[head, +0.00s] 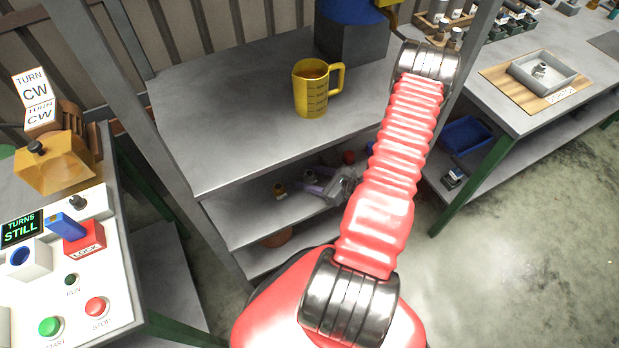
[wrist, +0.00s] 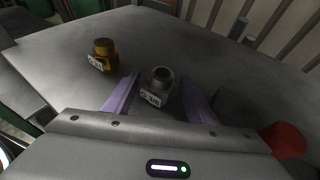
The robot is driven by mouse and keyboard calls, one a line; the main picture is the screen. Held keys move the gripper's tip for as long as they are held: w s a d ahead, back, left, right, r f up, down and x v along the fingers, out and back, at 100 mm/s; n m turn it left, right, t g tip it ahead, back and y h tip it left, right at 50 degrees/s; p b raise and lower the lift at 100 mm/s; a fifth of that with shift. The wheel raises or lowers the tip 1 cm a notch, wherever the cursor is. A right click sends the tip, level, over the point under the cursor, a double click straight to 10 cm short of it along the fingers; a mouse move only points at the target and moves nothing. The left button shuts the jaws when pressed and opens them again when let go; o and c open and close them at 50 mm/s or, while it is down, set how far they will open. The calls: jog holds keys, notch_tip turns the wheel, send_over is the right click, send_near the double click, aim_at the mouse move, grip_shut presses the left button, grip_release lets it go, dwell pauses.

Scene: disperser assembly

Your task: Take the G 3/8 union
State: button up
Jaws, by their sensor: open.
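A grey metal union (wrist: 161,80) stands upright on the shelf in the wrist view, its small white tag (wrist: 150,98) seeming to read G 3/8. My gripper (wrist: 159,85) is open, with one purple finger on each side of this union and a gap to it. A brass-coloured union (wrist: 104,50) with its own tag, too blurred to read surely, stands to the left, outside the fingers. In the head view the brass union (head: 280,190) and the grey union (head: 310,175) are on the middle shelf, beside my gripper (head: 322,187).
A red object (wrist: 285,140) lies at the right of the shelf in the wrist view. The shelf's upper board (head: 230,150), bearing a yellow measuring jug (head: 311,90), is above my gripper. A control panel (head: 110,270) stands at the left.

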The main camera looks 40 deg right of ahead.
aim_at(310, 173)
dwell(0.3)
jog(key=c, duration=1.2)
jog(key=shift+r, duration=0.2)
jog(key=shift+c, duration=0.2)
jog(key=shift+r, duration=1.7)
jog(key=s+d, duration=0.4)
jog(key=s, duration=1.3)
jog(key=shift+s+d, duration=0.15)
jog(key=shift+s, duration=0.1)
jog(key=shift+f, duration=0.1)
